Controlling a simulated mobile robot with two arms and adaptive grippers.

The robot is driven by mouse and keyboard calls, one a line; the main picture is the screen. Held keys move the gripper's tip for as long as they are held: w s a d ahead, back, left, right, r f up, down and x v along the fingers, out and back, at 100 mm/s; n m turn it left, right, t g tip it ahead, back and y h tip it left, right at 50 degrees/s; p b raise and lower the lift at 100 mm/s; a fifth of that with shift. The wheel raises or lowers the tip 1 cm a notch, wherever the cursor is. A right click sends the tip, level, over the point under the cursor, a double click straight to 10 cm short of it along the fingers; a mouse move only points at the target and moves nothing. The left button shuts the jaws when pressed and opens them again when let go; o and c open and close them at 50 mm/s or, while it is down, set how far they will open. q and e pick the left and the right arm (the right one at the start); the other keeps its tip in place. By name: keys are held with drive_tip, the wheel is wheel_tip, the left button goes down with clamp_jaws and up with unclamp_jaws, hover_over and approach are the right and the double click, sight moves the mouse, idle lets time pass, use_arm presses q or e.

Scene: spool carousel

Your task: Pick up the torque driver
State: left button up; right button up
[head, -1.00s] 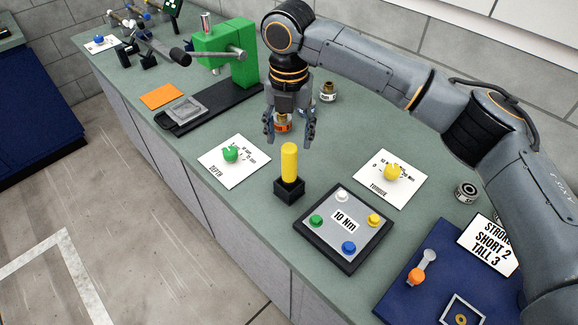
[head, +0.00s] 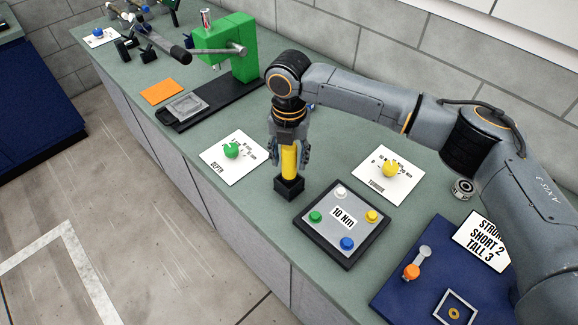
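The torque driver (head: 289,164) has a yellow handle and stands upright in a small black holder (head: 289,189) near the front edge of the counter. My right gripper (head: 289,160) points straight down over it, with one finger on each side of the yellow handle. The upper part of the handle is hidden by the gripper. I cannot tell whether the fingers touch the handle. My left gripper is not in view.
A panel (head: 341,223) reading 10 Nm with coloured buttons stands right of the holder. White cards with a green knob (head: 231,151) and a yellow knob (head: 390,169) lie either side. A green press (head: 228,45) stands behind left. A blue mat (head: 400,286) lies at right.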

drive_tip(key=c, duration=0.7)
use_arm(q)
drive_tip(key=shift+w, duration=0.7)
use_arm(e)
drive_tip(key=shift+w+r, duration=0.1)
drive_tip(key=shift+c, duration=0.2)
wheel_tip(320, 180, up, 9)
drive_tip(key=shift+f+b, duration=0.15)
drive_tip(key=shift+b, duration=1.05)
drive_tip(key=shift+r, duration=0.65)
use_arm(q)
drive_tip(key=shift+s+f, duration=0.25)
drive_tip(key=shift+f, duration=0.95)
